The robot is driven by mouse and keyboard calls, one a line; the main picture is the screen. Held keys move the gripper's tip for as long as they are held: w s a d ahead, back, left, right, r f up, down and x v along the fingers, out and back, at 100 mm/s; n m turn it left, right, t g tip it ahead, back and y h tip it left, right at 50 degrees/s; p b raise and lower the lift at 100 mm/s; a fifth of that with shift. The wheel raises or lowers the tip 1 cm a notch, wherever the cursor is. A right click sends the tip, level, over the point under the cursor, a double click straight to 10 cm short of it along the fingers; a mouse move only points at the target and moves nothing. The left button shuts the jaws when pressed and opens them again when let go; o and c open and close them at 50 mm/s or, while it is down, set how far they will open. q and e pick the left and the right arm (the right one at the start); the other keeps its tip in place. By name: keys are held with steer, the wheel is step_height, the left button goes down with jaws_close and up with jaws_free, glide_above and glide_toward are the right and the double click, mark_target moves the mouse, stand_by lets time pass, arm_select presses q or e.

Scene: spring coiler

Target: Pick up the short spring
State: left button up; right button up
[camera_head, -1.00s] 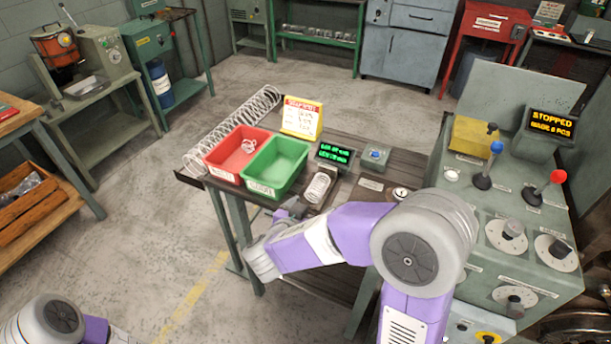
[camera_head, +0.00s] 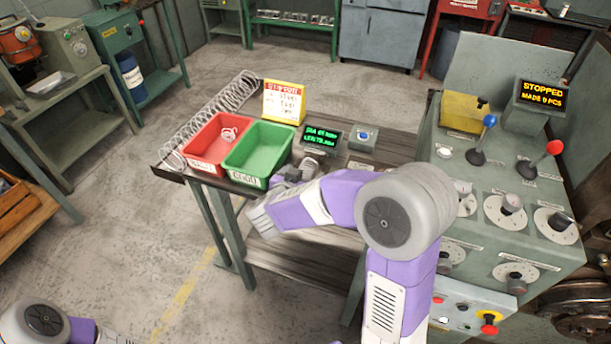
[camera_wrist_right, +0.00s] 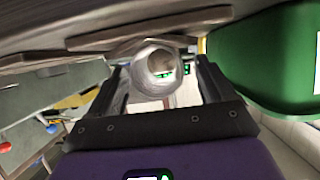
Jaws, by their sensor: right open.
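A short pale wire spring (camera_wrist_right: 160,65) shows end-on in the right wrist view, between the two fingers of my right gripper (camera_wrist_right: 162,80). The fingers stand open, one on each side of it; I cannot tell whether they touch it. In the head view my right gripper (camera_head: 293,178) is at the bench, just right of the green bin (camera_head: 236,177), and largely hides the spring there. My left arm shows only at the lower left corner; its gripper is out of view.
A red bin (camera_head: 196,162) holds a small coil (camera_head: 229,134). A long spring (camera_head: 212,112) lies along the bench's left edge. Behind my gripper are a green-lettered display (camera_head: 322,137), a yellow-red sign (camera_head: 283,102) and a button box (camera_head: 362,138). A control console (camera_head: 470,210) stands right.

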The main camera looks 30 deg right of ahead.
steer(key=c, duration=1.2)
steer(key=shift+o, duration=0.2)
step_height(320, 180, up, 10)
steer(key=p, duration=0.5)
